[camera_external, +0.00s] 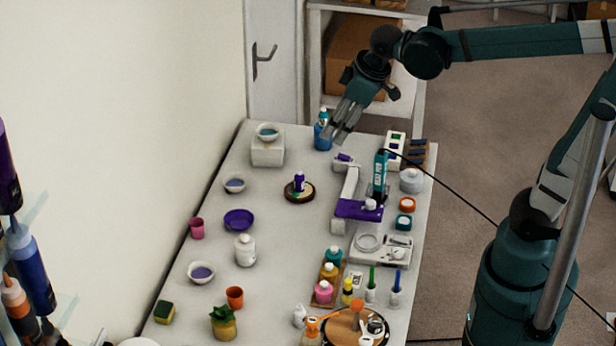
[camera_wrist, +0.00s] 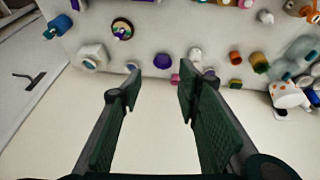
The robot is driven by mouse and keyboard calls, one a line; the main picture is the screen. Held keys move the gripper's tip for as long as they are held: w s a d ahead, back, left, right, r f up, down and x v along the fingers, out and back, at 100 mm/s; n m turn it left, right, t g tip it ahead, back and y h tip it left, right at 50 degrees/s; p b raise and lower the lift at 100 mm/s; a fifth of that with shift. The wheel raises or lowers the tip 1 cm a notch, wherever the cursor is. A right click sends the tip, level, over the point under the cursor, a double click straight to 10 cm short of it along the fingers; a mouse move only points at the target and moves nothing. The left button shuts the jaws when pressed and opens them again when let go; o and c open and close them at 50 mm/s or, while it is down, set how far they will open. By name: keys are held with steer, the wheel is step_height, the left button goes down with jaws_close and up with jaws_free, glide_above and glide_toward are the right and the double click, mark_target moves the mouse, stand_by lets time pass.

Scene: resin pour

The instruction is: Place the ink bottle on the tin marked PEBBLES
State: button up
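A small purple bottle (camera_external: 299,182), possibly the ink bottle, stands upright on a dark round base (camera_external: 299,197). The round base also shows at the top of the wrist view (camera_wrist: 122,28). No PEBBLES lettering is legible. A whitish lidded round container (camera_external: 411,181) at the right side of the table could be a tin, but I cannot tell whether it is the marked one. My gripper (camera_external: 345,118) is raised over the far end of the table, near a blue bottle (camera_external: 322,133). In the wrist view its fingers (camera_wrist: 157,92) are spread apart with nothing between them.
A white block (camera_external: 267,153) carries a small bowl. A stand with a purple platform (camera_external: 357,211) and a teal tool (camera_external: 380,176) rises mid-right. Several small bottles, including a pink one (camera_external: 323,292), crowd the near end. Bare tabletop (camera_external: 285,236) lies mid-table.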

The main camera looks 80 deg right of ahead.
steer(key=s+a+f+t+y, duration=0.1)
steer(key=s+a+f, duration=0.3)
steer(key=s+a, duration=0.8)
steer(key=shift+s+a+f+m+t, duration=0.2)
steer(key=shift+s+f+m+t, duration=0.15)
steer(key=shift+t, duration=0.45)
steer(key=shift+f, duration=0.1)
